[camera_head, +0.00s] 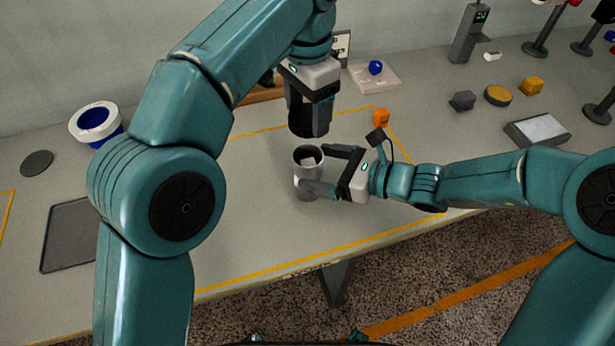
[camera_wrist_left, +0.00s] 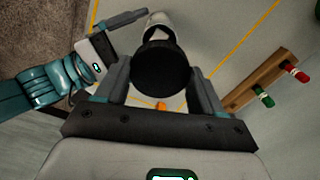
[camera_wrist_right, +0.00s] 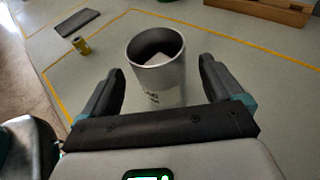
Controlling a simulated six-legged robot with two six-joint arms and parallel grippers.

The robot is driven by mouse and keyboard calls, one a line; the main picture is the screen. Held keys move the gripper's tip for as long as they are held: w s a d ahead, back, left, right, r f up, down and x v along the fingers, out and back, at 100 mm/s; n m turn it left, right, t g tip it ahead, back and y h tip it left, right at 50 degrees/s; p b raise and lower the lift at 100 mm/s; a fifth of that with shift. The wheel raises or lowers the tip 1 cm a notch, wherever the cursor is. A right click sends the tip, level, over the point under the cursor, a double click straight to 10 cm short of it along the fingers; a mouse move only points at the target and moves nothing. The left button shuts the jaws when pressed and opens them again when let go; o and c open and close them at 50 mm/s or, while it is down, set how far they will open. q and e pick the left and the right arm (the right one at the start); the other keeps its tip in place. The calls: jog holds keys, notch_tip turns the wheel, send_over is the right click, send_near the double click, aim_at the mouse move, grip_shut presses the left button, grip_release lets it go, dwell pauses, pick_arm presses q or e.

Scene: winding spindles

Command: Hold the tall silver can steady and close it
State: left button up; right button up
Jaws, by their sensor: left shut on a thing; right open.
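The tall silver can (camera_head: 306,183) stands upright and open on the table, with something pale inside it. It also shows in the right wrist view (camera_wrist_right: 160,80) and partly in the left wrist view (camera_wrist_left: 157,27). My left gripper (camera_head: 312,120) is shut on a round black lid (camera_head: 298,117), which it holds above the can, apart from its rim; the lid hides part of the can in the left wrist view (camera_wrist_left: 162,70). My right gripper (camera_wrist_right: 160,85) is open, with one finger on either side of the can and gaps visible beside it.
A wooden rack (camera_wrist_left: 258,80) with red and green pieces lies behind. A blue and white pot (camera_head: 96,124) and a dark tray (camera_head: 70,236) are at left.

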jog(key=shift+x, duration=1.85)
jog(key=c, duration=1.5)
pick_arm(q)
jog(key=shift+s+f, duration=0.1)
jog(key=shift+f, duration=2.4)
jog(key=shift+f, duration=0.9)
jog(key=shift+f, duration=0.55)
